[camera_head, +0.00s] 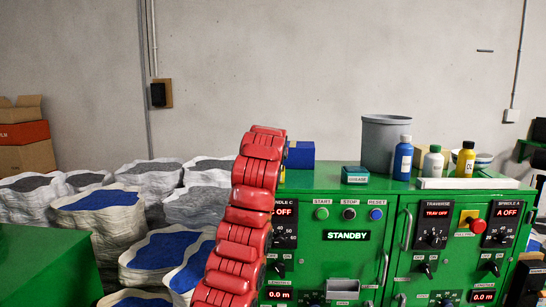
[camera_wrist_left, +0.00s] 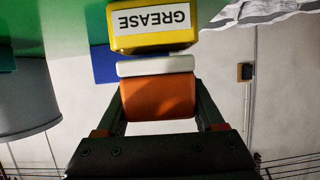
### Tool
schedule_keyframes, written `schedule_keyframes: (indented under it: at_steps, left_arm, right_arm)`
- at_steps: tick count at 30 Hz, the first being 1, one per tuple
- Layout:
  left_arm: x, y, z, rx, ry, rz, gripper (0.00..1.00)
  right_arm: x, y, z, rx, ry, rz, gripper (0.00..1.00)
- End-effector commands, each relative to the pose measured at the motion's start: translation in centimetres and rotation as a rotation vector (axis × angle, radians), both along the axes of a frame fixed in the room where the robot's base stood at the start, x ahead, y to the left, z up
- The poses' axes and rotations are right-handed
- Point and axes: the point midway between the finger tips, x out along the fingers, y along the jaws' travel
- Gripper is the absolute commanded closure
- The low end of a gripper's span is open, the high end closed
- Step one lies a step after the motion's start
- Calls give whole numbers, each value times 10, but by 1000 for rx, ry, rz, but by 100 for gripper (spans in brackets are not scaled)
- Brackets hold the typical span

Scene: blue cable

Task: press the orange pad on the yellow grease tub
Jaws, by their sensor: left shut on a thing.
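The yellow grease tub (camera_wrist_left: 155,32) shows at the top of the left wrist view, with its GREASE label upside down. A white band (camera_wrist_left: 155,66) lies between the tub and the orange pad (camera_wrist_left: 158,102). My left gripper (camera_wrist_left: 158,86) has one finger on each side of the orange pad and is shut on it. In the head view my red left arm rises in front of the green cabinet's left end and hides the gripper and nearly all of the tub. My right gripper is not in view.
A blue box (camera_head: 300,155) stands close right of my left arm on the green cabinet (camera_head: 345,206). Farther right are a teal box (camera_head: 355,175), a grey bucket (camera_head: 384,146) and several bottles. White sacks (camera_head: 107,220) crowd the left.

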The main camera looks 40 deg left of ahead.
Motion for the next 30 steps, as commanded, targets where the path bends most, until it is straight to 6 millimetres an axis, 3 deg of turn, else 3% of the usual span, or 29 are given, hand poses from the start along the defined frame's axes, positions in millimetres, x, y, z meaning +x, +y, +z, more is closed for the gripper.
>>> schedule_keyframes:
  at_steps: [30]
  left_arm:
    - [0, 0, -6, 0, 0, -1, 92]
  right_arm:
    - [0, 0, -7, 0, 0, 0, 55]
